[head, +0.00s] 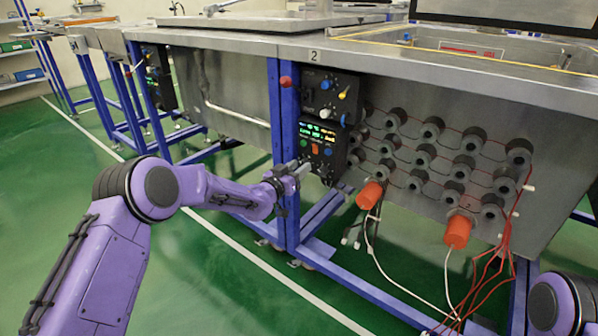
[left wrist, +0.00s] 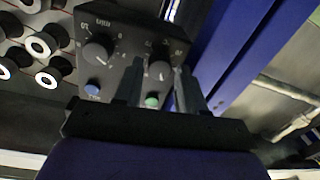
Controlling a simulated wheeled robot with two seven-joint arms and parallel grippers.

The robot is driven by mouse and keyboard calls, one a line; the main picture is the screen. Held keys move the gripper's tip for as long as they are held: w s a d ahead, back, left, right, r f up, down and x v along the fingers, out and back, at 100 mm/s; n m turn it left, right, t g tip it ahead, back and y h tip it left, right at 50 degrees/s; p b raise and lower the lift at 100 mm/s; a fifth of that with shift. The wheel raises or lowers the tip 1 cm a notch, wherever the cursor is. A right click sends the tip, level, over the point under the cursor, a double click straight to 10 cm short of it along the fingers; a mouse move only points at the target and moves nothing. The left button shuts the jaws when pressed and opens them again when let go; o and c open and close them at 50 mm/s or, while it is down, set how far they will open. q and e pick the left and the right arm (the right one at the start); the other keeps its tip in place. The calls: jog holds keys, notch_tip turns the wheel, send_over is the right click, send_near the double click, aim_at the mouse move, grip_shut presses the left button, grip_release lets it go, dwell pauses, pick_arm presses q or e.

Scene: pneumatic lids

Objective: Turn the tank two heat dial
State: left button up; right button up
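The tank marked "2" (head: 420,75) has two dark control boxes on its left front. The upper box (head: 343,82) has several coloured knobs. The lower box (head: 342,150) has a lit display, coloured buttons and dials near its bottom. My left gripper (head: 304,169) is at the lower box's bottom left. In the left wrist view, a dial (left wrist: 159,70) lies between the two fingers of the gripper (left wrist: 158,72), with gaps beside it, so the gripper looks open. A second dial (left wrist: 96,52) sits left of it. I cannot read which is heat. My right gripper is out of view.
A blue post (head: 288,150) stands just left of the boxes. Rows of round dark fittings (head: 432,128) and two orange plugs (head: 458,231) with hanging cables are to the right. Green floor (head: 215,285) lies open in front.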

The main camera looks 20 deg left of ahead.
pick_arm(q)
jog(key=shift+w+d, duration=0.1)
jog(key=shift+w, duration=0.15)
grip_shut()
jog(key=shift+m, duration=0.3)
jog(key=shift+f+m+h+b, duration=0.15)
jog(key=shift+m+b, duration=1.35)
jog(key=shift+m, duration=2.4)
jog(key=shift+f+m+h+b, duration=0.2)
jog(key=shift+m+b, duration=1.3)
jog(key=shift+m, duration=2.4)
jog(key=shift+r, duration=0.2)
